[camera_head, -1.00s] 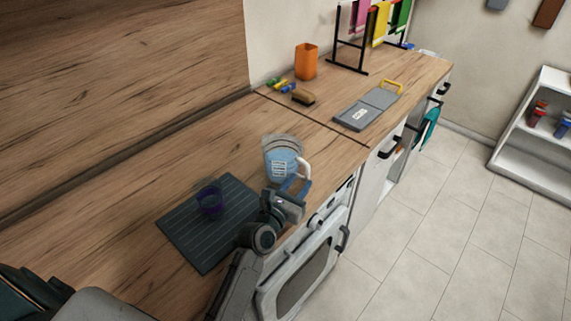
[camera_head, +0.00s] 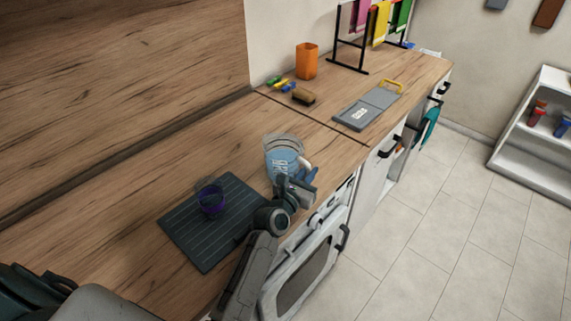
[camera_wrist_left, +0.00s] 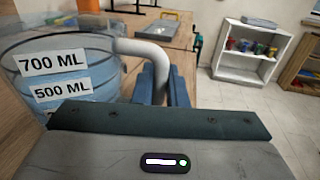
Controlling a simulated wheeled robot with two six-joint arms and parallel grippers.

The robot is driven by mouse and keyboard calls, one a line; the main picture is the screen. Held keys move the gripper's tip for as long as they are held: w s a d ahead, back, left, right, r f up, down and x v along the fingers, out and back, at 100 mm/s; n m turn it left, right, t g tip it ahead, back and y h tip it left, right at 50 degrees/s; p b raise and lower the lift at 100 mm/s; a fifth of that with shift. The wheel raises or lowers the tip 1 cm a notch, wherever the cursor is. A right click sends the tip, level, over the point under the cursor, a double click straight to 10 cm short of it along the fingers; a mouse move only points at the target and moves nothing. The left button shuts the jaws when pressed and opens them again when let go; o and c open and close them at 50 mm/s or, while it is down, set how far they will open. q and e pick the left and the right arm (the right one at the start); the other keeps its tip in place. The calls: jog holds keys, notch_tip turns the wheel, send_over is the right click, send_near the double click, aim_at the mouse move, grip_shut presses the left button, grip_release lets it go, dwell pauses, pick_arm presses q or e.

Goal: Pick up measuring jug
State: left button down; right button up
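The measuring jug (camera_head: 284,150) is clear with a white handle and holds blue contents. It stands upright on the wooden worktop near its front edge. In the left wrist view the jug (camera_wrist_left: 62,78) fills the left side, with volume labels such as 700 ML and 500 ML. My left gripper (camera_head: 304,181) is at the handle side of the jug. In the left wrist view its blue fingers (camera_wrist_left: 162,84) lie on either side of the handle (camera_wrist_left: 146,54). Whether they press on the handle cannot be told. My right gripper is not in view.
A dark ribbed mat (camera_head: 190,240) with a purple cup (camera_head: 211,199) lies left of the jug. Farther back are a grey board (camera_head: 366,108), a brush (camera_head: 303,96) and an orange container (camera_head: 307,62). An oven (camera_head: 300,278) is below the front edge.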

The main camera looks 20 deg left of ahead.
aim_at(309, 163)
pick_arm(q)
jog(key=shift+r, duration=0.1)
dwell(0.3)
jog(key=shift+w+r, duration=0.1)
jog(key=shift+r, duration=0.3)
notch_tip(309, 163, up, 4)
jog(key=shift+r+p, duration=0.1)
jog(key=shift+p, duration=0.75)
notch_tip(309, 163, up, 2)
jog(key=shift+r, duration=1.35)
